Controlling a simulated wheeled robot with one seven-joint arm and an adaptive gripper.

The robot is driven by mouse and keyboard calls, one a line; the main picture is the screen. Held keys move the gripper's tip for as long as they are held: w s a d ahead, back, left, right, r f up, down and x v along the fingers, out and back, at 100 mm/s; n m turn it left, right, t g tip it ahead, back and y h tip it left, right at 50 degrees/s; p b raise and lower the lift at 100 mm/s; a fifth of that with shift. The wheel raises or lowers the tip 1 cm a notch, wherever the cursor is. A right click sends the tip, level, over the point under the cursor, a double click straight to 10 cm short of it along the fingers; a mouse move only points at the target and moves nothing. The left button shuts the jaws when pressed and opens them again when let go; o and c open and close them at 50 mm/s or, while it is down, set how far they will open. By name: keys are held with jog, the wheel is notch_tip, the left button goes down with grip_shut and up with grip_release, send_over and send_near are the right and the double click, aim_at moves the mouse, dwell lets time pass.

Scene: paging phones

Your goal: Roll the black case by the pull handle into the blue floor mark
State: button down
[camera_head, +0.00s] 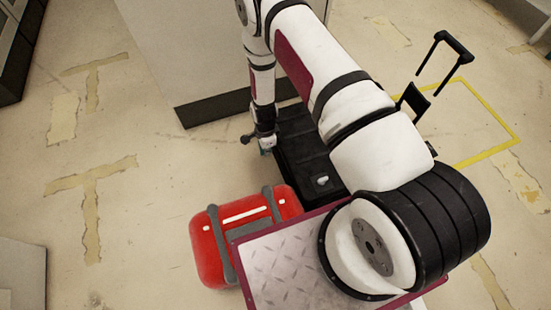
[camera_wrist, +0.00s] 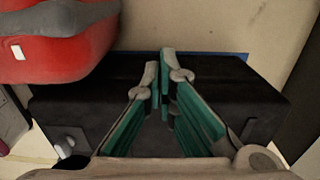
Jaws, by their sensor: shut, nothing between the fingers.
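The black case (camera_head: 296,140) is partly hidden by my arm in the head view, where my gripper (camera_head: 264,148) is at its left edge. In the wrist view my gripper (camera_wrist: 160,75) is shut and empty over the black case (camera_wrist: 240,95). A strip of the blue floor mark (camera_wrist: 243,57) shows just beyond the case; the rest of the mark is hidden. A black pull handle (camera_head: 455,45) stands raised at the upper right of the head view, apart from my gripper. My arm hides its lower end, so I cannot tell which case it belongs to.
A red case (camera_head: 245,222) with grey straps lies beside the black case and also shows in the wrist view (camera_wrist: 50,45). A yellow floor mark (camera_head: 495,110) is at the right. A pale block (camera_head: 200,60) stands behind. The floor at left is open.

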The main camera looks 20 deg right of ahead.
jog(key=d+f+b, duration=0.4)
jog(key=f, duration=0.6)
jog(key=shift+f, duration=0.1)
jog(key=shift+d, duration=0.1)
